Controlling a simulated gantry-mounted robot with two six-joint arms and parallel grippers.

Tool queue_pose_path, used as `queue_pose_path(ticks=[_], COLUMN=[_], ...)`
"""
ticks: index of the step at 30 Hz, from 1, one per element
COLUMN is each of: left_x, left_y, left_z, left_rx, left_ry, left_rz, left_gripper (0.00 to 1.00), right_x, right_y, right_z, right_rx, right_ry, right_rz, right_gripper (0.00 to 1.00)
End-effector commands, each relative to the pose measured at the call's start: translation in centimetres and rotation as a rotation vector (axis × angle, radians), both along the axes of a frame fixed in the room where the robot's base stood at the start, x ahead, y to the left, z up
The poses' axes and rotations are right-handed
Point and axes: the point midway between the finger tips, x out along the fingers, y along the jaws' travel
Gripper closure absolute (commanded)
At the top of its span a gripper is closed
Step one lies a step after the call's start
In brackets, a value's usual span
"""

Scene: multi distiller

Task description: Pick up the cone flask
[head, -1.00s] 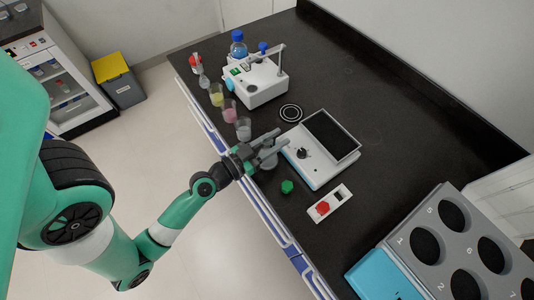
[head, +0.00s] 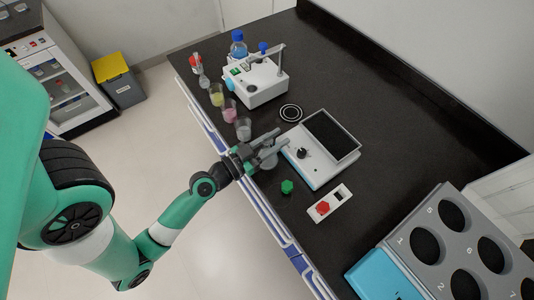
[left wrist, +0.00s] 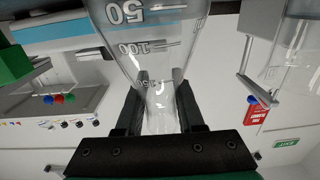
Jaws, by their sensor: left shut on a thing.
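The cone flask (left wrist: 158,75) is clear glass with white volume marks, and it fills the upper middle of the left wrist view. My left gripper (left wrist: 160,118) is shut on its narrow neck, one dark finger on each side. In the head view my left gripper (head: 268,146) is at the front edge of the black bench, beside the hotplate. The flask (head: 268,160) shows there only faintly, partly hidden by the fingers. I cannot tell whether its base touches the bench. My right gripper is not in view.
A white hotplate stirrer (head: 318,150) stands close to the right of the gripper. A green stopper (head: 287,187) and a white switch box (head: 328,204) lie nearer. Several glass vessels, including a pink beaker (head: 229,112), line the bench's front edge.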

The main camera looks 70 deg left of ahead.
Motion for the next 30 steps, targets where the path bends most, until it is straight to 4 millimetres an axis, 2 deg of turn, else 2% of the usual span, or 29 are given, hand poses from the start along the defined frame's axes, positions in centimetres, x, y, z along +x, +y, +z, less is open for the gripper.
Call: queue_pose_path(ticks=[11,14,17,24,30], left_x=[0.0,0.0,0.0,0.0,0.0], left_y=[0.0,0.0,0.0,0.0,0.0], left_z=[0.1,0.7,2.5,8.2,10.2], left_rx=[0.000,0.002,0.002,0.003,0.002], left_ry=[-0.001,-0.002,-0.002,-0.003,-0.002], left_rz=[0.000,0.000,-0.001,0.000,0.000], left_gripper=[1.00,1.00,1.00,1.00,1.00], right_x=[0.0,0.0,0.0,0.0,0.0], right_y=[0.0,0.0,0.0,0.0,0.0], right_z=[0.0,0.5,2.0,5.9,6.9], right_rx=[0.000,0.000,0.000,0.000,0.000], right_ry=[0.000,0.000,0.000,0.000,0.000], right_rz=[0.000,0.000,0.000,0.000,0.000], right_gripper=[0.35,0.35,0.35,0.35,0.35])
